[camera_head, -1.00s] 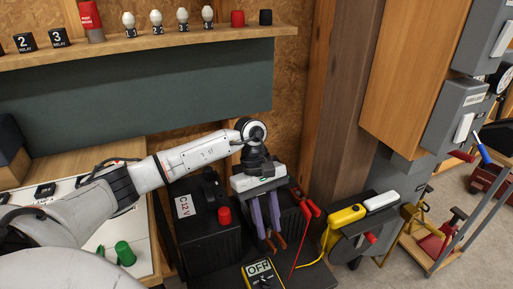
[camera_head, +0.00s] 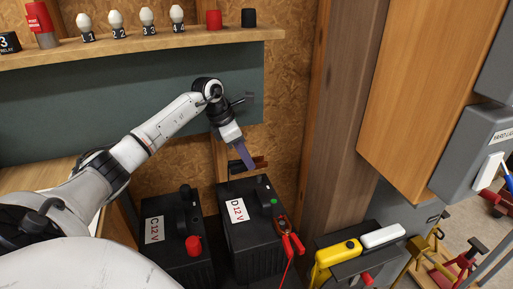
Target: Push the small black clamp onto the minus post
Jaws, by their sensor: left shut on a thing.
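My left gripper (camera_head: 244,155), with purple fingers, points down and is shut on the small black clamp (camera_head: 260,161). The clamp is held crosswise between the fingers, in front of the wood-chip wall and above the back of the battery marked D 12V (camera_head: 254,240). It looks clear of the battery top. A red clamp (camera_head: 289,240) sits at the battery's right front edge, with a red cable running down. I cannot make out the minus post; it is hidden or too small to tell. My right gripper is not in view.
The battery marked C 12V (camera_head: 168,251) stands to the left, with a red cap (camera_head: 193,246) on it. A wooden post (camera_head: 335,110) rises at the right. A yellow tool (camera_head: 338,253) lies at the lower right. A shelf (camera_head: 150,43) with bulbs runs above.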

